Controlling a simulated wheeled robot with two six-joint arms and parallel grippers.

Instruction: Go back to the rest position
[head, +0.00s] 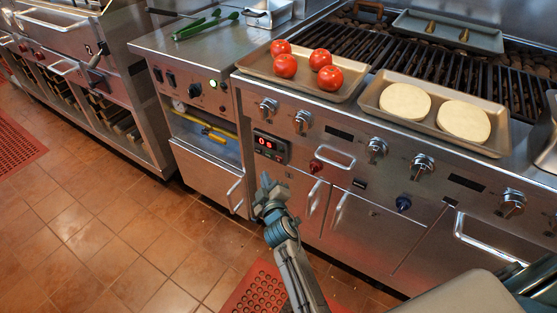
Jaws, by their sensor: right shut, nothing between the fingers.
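My right gripper (267,191) is in the middle of the head view, at the end of a grey arm that rises from the bottom edge. It is shut and empty, held in front of the lower cabinet doors and below the red digital display (270,144). It appears apart from the cabinets, though the exact gap is hard to tell. My left gripper is not in view.
A tray (345,94) of several tomatoes and a tray (439,130) with two pale round discs sit at the front of the char grill (452,72). Green tongs (205,24) lie on the left counter. Tiled floor (95,240) is open at left. Red mats lie on it.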

